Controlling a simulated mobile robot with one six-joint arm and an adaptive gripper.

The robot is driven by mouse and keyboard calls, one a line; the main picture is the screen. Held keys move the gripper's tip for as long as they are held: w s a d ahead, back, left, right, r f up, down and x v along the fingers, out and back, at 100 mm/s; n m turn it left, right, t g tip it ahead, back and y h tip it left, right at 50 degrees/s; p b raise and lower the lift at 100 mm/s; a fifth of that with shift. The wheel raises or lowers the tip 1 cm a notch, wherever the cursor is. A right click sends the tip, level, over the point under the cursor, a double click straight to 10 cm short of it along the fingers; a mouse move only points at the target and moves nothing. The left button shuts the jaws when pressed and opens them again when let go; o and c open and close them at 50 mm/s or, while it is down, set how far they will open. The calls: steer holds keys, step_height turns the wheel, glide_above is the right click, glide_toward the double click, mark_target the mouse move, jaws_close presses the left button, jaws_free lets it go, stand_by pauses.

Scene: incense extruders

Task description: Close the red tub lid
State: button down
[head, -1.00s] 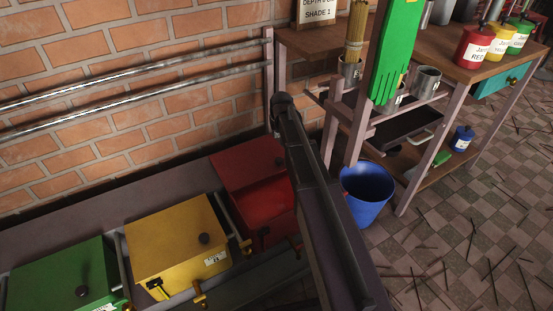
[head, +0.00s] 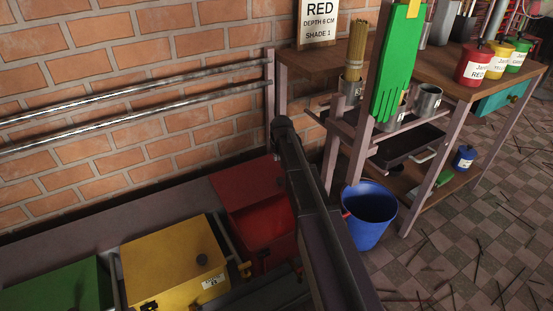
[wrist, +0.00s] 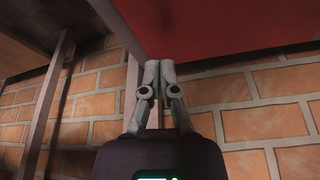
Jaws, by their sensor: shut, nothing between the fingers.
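The red tub (head: 267,226) stands at the right end of the row of tubs in the head view. Its red lid (head: 243,184) is raised at the back and leans toward the brick wall, so the tub's inside shows. My dark arm crosses in front of the tub's right side and hides part of it. My gripper (wrist: 158,66) shows in the wrist view with its fingers together and empty. A broad red surface (wrist: 220,25), seemingly the lid, lies above and beyond the fingertips; whether they touch it I cannot tell. My fingers are not discernible in the head view.
A yellow tub (head: 170,262) and a green tub (head: 55,288) stand left of the red tub, lids down. A blue bucket (head: 370,222) stands right of my arm. A wooden workbench (head: 440,75) with jars is at the right. Metal rails (head: 130,92) run along the wall.

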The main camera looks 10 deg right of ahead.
mark_target(276, 175)
steer(key=shift+b+x, duration=3.45)
steer(key=shift+x, duration=0.5)
steer(key=s, duration=0.2)
steer(key=shift+s+r, duration=0.25)
steer(key=shift+s, duration=0.85)
